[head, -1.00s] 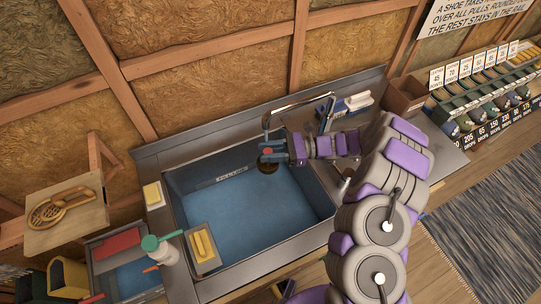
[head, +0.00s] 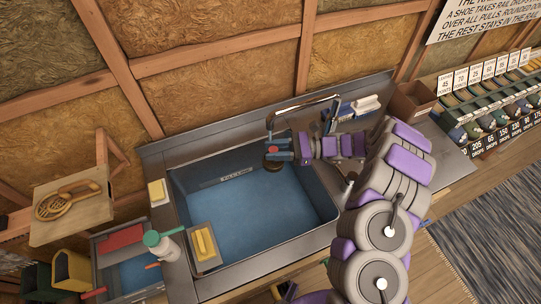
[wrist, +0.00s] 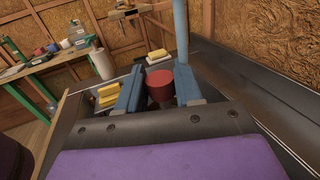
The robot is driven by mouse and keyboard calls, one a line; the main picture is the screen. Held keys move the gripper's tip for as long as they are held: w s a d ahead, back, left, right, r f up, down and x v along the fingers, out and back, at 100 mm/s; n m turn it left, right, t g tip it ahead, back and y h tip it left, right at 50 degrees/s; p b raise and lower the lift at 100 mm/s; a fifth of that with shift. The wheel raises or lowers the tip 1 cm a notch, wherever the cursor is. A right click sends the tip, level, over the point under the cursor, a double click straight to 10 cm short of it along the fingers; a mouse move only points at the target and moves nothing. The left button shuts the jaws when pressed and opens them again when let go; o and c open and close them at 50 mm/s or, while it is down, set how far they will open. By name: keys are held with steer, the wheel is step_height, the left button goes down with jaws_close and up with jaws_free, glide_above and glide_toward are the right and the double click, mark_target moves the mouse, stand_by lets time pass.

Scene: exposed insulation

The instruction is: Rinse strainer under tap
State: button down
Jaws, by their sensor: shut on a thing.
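The strainer shows in the head view as a small dark round piece (head: 272,165) with a red knob (head: 272,149). My gripper (head: 280,150) is shut on the red knob; the wrist view shows the knob as a red cylinder (wrist: 160,83) between two blue-grey fingers (wrist: 160,92). The strainer hangs over the back edge of the blue sink basin (head: 250,212). The tap (head: 300,104) arches from the back right, and its spout end comes down at my gripper. A pale blue upright column (wrist: 181,28) stands beside the right finger; I cannot tell whether it is water.
A yellow sponge on a tray (head: 204,243) sits at the basin's front left corner. A white bottle with a green top (head: 160,243) stands left of it. A brown box (head: 408,98) and a blue-and-white item (head: 362,106) lie behind my arm. The basin's middle is clear.

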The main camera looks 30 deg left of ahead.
steer(key=shift+w+f, duration=0.1)
steer(key=shift+w, duration=0.25)
steer(key=shift+a, duration=0.3)
steer(key=shift+s+d, duration=0.1)
steer(key=shift+d, duration=0.05)
steer(key=shift+s, duration=0.3)
steer(key=shift+s+a, duration=0.1)
steer(key=shift+a, duration=0.2)
